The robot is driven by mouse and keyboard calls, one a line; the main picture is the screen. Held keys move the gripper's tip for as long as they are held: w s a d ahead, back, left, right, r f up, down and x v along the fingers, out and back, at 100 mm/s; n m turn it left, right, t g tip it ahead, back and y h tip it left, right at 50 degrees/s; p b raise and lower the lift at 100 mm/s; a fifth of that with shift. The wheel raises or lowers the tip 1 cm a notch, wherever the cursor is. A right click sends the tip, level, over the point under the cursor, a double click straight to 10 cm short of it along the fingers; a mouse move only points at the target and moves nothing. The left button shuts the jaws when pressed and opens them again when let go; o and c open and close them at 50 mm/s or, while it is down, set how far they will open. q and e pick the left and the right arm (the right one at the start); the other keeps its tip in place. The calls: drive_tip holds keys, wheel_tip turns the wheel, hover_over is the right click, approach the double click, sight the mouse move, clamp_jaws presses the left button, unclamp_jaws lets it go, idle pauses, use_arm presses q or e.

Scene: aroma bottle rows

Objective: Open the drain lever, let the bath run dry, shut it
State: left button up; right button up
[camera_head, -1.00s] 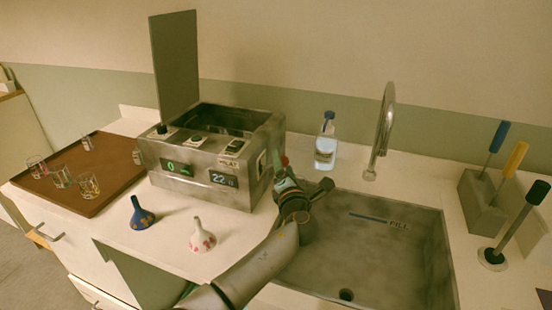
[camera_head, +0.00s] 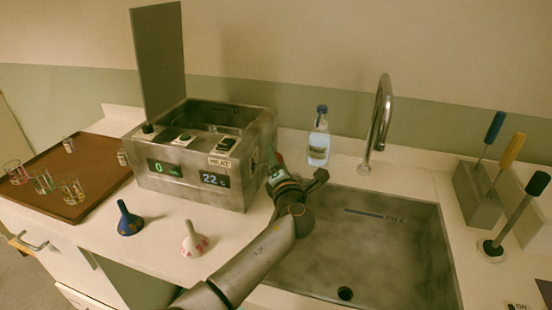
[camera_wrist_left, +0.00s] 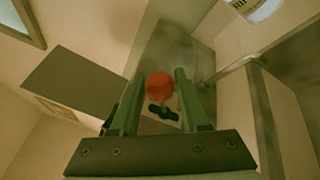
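The bath is a grey metal box (camera_head: 160,190) with its lid (camera_head: 158,55) standing up at the back. Its front displays read 0 (camera_head: 159,167) in green and about 22 (camera_head: 211,180). My left gripper (camera_head: 277,172) is at the bath's right side. In the left wrist view, a red ball knob (camera_wrist_left: 160,85) is between the two open fingers (camera_wrist_left: 160,95), with narrow gaps beside it. A dark lever-like part (camera_wrist_left: 162,112) shows just below the knob. Whether the fingers touch the knob is unclear. The lever is mostly hidden in the head view. My right gripper is not in view.
A sink (camera_head: 400,265) with a tap (camera_head: 380,120) lies right of the bath, a clear bottle (camera_head: 319,142) behind my gripper. A brown tray (camera_head: 95,190) with several glasses is left; a tool block (camera_head: 478,200) right.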

use_arm(q)
clamp_jaws()
idle(1.0)
